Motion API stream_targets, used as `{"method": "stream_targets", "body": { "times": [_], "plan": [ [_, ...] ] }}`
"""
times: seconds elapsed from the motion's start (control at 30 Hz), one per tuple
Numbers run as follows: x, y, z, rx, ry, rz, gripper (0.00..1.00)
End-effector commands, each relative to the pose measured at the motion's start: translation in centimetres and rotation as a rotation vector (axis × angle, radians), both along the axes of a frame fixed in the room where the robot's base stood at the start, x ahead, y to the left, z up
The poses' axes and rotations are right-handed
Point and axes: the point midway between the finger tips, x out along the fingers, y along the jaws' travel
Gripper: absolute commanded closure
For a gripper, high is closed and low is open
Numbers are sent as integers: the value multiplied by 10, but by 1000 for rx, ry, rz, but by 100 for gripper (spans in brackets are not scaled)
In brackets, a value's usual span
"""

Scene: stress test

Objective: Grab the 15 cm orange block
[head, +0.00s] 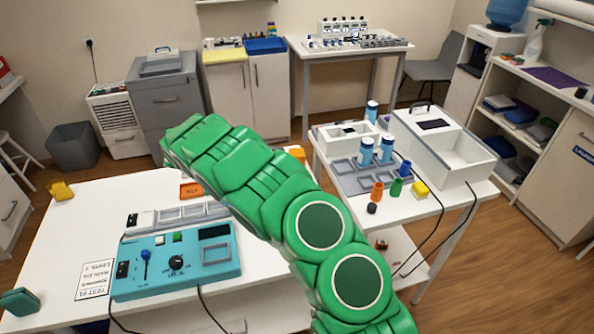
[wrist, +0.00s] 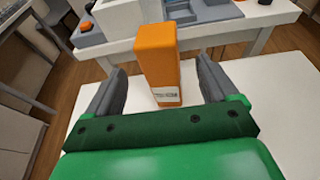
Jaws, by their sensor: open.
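A tall orange block (wrist: 158,62) stands upright on a white table in the wrist view, with a small label low on its near face; the print is too blurred to read surely. My gripper (wrist: 160,78) is open, with one dark grey finger on each side of the block. Gaps show between the block and both fingers, so they appear apart from it. In the head view an orange piece (head: 297,153) shows just behind my green arm, probably the same block. My gripper's fingers are hidden there.
A teal control box (head: 175,262) and a flat orange piece (head: 191,190) lie on the left white table (head: 60,240). The right table holds a grey tray (head: 352,180), blue-capped bottles, small coloured pieces and a white bin (head: 445,145). Cables hang down.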

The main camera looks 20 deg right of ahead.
Motion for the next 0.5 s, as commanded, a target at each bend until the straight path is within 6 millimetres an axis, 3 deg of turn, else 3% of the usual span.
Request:
{"method": "stream_targets", "body": {
  "times": [0.17, 0.5],
  "plan": [
    [0, -2, -8, -3, 9, 2, 14],
    [0, -27, -14, -2, 8, 0, 14]
  ]
}}
